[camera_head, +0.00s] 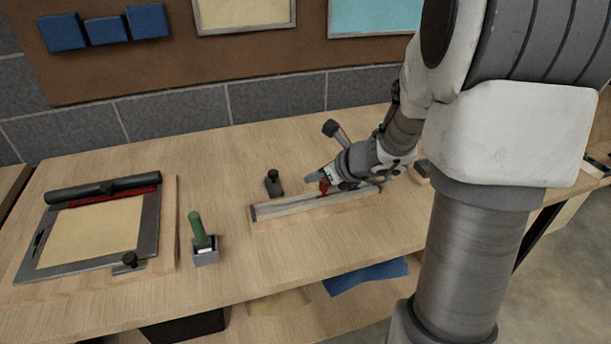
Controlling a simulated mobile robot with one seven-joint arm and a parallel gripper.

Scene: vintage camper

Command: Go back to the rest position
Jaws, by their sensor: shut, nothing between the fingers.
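My gripper (318,183) is at the end of my arm, which reaches in from the right over the wooden workbench. The gripper is shut and holds nothing. It is low over a long flat metal-edged strip (270,210) lying on the bench. A small red part (323,187) shows right at the gripper; I cannot tell whether it touches. My arm hides the right part of the bench.
On the workbench (110,310), a framed press with a black roller (100,190) lies left. A green-handled stamp (197,228) and a small black-knobbed block (273,183) stand between. A dark-knobbed lever (331,129) rises behind the gripper. Blue cloth (365,275) lies below the front edge.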

